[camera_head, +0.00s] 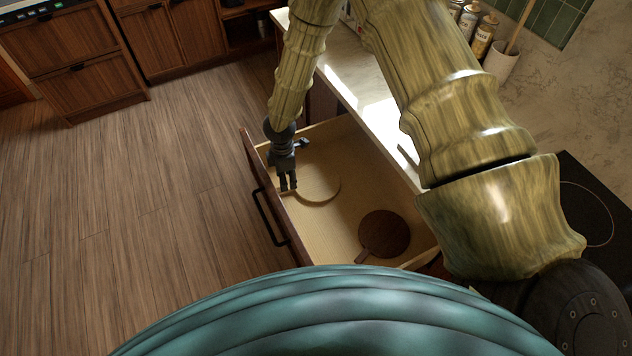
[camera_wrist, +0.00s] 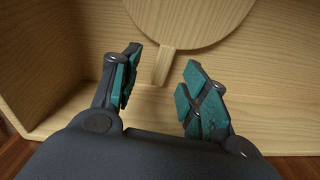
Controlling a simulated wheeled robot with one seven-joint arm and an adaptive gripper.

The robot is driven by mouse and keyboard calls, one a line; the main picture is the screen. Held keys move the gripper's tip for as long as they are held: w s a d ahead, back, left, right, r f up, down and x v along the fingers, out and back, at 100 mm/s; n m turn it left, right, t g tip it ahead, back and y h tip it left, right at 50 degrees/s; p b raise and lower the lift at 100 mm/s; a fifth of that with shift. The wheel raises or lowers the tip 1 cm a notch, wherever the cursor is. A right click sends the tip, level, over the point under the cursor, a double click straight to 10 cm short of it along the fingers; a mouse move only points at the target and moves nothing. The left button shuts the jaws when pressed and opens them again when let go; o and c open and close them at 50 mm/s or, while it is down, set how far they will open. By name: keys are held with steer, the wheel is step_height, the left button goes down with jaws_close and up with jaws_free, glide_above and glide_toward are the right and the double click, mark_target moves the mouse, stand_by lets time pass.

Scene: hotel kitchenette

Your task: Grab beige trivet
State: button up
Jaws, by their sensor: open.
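The beige trivet (camera_head: 318,183) lies flat in the open drawer, a round pale wooden disc close in colour to the drawer floor. In the wrist view the beige trivet (camera_wrist: 190,18) shows its disc at the top, with its short handle (camera_wrist: 165,65) pointing down toward the space between my fingers. My gripper (camera_head: 288,187) is over the drawer, at the trivet's left side near the drawer front. In the wrist view my gripper (camera_wrist: 158,85) has its fingers apart, one on each side of the handle's end, with nothing between the pads. I cannot tell how high it is above the drawer floor.
A dark brown round trivet (camera_head: 384,233) with a handle lies in the same drawer, nearer my body. A small blue and dark item (camera_head: 302,144) is at the drawer's far end. The drawer front (camera_head: 262,190) and walls surround the space. Wooden floor lies clear to the left.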

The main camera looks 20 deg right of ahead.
mark_target(309, 184)
steer(key=shift+s+f+p, duration=0.2)
steer(key=shift+f+p, duration=0.75)
steer(key=shift+f, duration=1.4)
jaws_close()
